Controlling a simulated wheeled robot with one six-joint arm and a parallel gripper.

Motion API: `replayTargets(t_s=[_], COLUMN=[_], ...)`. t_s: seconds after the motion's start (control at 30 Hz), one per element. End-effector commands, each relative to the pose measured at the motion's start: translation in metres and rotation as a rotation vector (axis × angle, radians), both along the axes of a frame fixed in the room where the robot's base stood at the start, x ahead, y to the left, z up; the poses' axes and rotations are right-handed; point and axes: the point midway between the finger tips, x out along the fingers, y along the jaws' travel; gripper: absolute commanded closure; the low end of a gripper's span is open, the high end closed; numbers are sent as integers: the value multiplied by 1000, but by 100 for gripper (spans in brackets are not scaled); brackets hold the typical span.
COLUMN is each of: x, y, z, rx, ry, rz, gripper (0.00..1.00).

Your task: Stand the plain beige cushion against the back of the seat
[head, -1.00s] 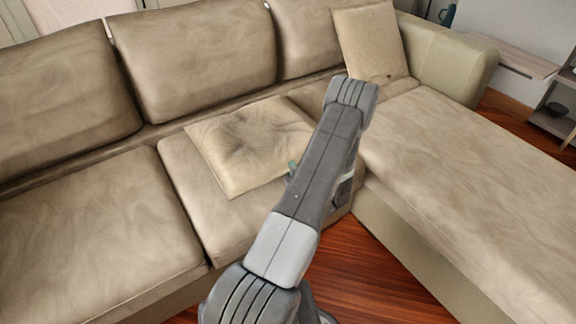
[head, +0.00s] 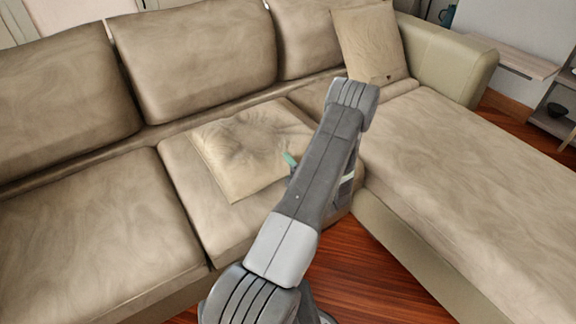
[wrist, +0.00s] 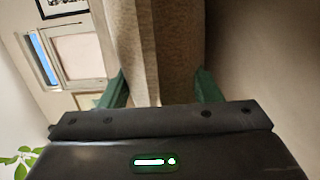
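The plain beige cushion (head: 240,155) lies nearly flat on the middle seat of the sofa (head: 175,190), its top dented and wrinkled, one corner toward the seat's front. My gripper is mostly hidden behind my own arm in the head view; a bit of green finger (head: 290,159) shows at the cushion's right edge. In the wrist view my gripper's green fingers (wrist: 160,88) stand apart on either side of the cushion's edge (wrist: 145,50), which fills the space between them.
The seat back (head: 195,60) rises behind the cushion. Another beige cushion (head: 368,42) leans in the right corner by the armrest (head: 450,60). The chaise (head: 470,170) extends at right. Wooden floor (head: 350,265) shows in front.

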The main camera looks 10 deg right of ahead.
Motion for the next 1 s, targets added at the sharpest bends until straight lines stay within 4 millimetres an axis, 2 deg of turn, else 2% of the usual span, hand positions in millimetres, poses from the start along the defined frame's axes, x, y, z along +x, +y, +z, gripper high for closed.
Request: replayTargets(t_s=[0.03,0.3,0.5,0.7,1.0], x=[-14,-77,-112,-128,-131], y=[-6,-23,-32,-35,-35], z=[-1,0,-1,0,-1], rx=[4,3,2,3,2], ry=[5,3,3,2,1], rz=[-8,-8,-6,-4,-2], gripper=[43,43,43,43,43])
